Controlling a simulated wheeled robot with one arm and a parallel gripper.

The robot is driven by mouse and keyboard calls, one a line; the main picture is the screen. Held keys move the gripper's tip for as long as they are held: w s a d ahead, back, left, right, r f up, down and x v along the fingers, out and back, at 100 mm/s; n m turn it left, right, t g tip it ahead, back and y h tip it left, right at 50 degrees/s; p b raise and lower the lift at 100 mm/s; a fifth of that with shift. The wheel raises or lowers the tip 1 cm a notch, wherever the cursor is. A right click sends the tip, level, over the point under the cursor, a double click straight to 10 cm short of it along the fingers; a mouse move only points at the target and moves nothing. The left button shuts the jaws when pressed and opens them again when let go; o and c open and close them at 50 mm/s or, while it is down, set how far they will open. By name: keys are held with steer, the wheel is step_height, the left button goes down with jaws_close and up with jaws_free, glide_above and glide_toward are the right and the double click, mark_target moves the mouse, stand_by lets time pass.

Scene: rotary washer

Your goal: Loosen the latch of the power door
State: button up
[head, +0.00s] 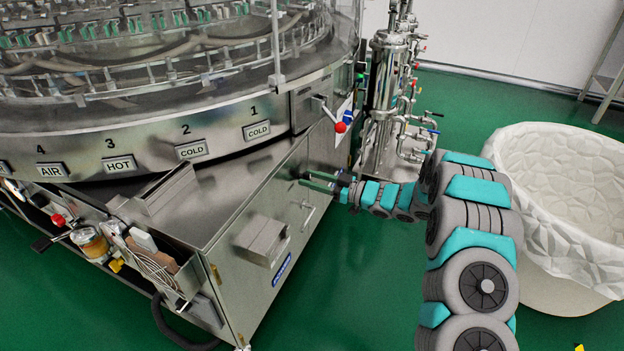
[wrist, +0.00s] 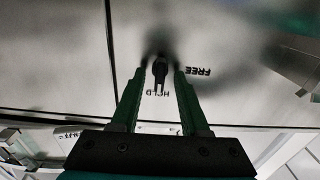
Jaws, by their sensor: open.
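A small dark latch (wrist: 160,82) sits on a pale metal panel (wrist: 130,40) in the wrist view, with the words HOLD and FREE printed beside it. The latch points roughly down the picture, toward HOLD. My gripper (wrist: 160,72) is open, with one green finger on each side of the latch. I cannot tell whether either finger touches it. In the head view my gripper (head: 307,180) is at the steel cabinet's front face (head: 262,212), near its upper right. The latch itself is not distinguishable there.
A bar handle (head: 309,214) is just below my gripper. A box-shaped fitting (head: 262,240) protrudes lower left. A red-knobbed lever (head: 340,127) is above, and pipework (head: 385,90) stands behind. A large white lined bin (head: 560,210) is right of my arm. Green floor lies between.

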steer(key=shift+c, duration=0.3)
jaws_close()
steer(key=shift+f+n+b, duration=0.2)
steer(key=shift+n+b, duration=0.1)
steer(key=shift+b, duration=0.15)
steer(key=n+b, duration=1.5)
steer(key=n, duration=0.1)
steer(key=shift+s+f, duration=0.1)
steer(key=shift+s, duration=0.15)
steer(key=shift+n, duration=0.3)
